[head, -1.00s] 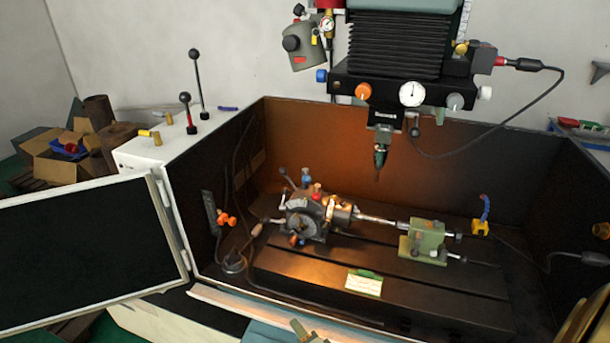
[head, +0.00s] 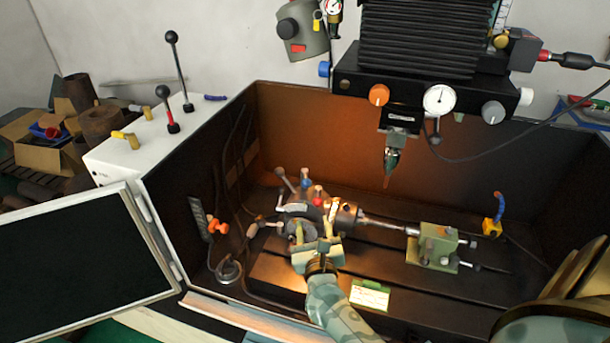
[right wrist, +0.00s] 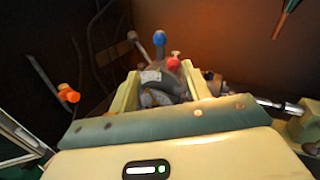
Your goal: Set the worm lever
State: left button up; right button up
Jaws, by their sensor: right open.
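I cannot tell for sure which is the worm lever. My right gripper (head: 316,222) is open in front of the chuck, its fingers partly hiding it. In the right wrist view, the chuck body shows between the open fingers (right wrist: 160,76). The grey lever knob (right wrist: 132,36), blue knob (right wrist: 159,40) and red knob (right wrist: 174,63) are beyond. My left gripper is not in view.
A green tailstock (head: 438,246) stands right of the chuck, joined by a shaft. Enclosure walls (head: 300,130) surround the table; an open door (head: 80,255) is at left. A green-edged card (head: 370,294) lies in front.

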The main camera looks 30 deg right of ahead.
send_near(307, 187)
jog(key=w, duration=0.1)
jog(key=b+x, duration=0.1)
jog(key=x, duration=0.8)
jog(key=shift+s+d, duration=0.1)
jog(key=shift+d, duration=0.05)
jog(key=shift+w+d+r, duration=0.1)
jog(key=shift+w+d, duration=0.15)
jog(key=shift+w, duration=0.2)
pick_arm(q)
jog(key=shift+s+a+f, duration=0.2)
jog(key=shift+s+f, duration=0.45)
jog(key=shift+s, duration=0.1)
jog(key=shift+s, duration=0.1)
pick_arm(e)
jog(key=c, duration=1)
